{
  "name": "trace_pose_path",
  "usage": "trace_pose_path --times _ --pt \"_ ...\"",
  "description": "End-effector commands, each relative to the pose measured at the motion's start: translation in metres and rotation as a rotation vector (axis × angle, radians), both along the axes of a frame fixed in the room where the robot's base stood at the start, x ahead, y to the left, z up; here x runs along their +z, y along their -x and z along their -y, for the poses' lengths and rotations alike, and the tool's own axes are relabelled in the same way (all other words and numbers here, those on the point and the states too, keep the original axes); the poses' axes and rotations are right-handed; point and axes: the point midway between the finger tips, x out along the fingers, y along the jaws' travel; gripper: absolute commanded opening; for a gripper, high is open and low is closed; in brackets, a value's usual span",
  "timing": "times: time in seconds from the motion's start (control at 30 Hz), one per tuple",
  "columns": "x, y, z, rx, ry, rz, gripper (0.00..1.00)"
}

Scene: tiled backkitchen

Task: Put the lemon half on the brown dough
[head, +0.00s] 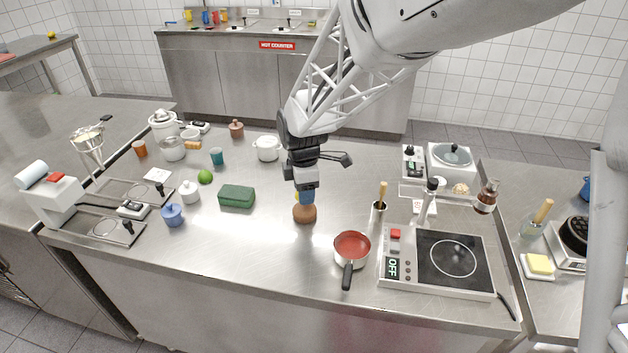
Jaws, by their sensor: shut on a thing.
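The brown dough (305,214) is a small brown lump on the steel counter near the middle of the head view. My gripper (306,199) points down right above the dough. It is shut on the lemon half (297,196), of which only a small yellow sliver shows at the left of the blue fingertips. The gripper hides the rest of the lemon half and the top of the dough. I cannot tell whether the lemon half touches the dough.
A red pan (352,245) and a hot plate (447,260) stand to the right. A pot with a wooden-handled tool (378,210) is near the pan. A green sponge-like block (237,196) and a lime (205,176) lie to the left. The counter in front of the dough is clear.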

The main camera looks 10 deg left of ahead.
Motion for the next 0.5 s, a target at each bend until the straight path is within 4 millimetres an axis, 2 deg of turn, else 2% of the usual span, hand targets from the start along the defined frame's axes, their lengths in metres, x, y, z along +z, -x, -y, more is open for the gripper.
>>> trace_pose_path --times 0.23,0.5 --pt "-0.025 0.000 0.000 0.000 0.000 -0.001 0.25" --pt "-0.029 0.000 0.000 0.000 0.000 0.000 0.25"
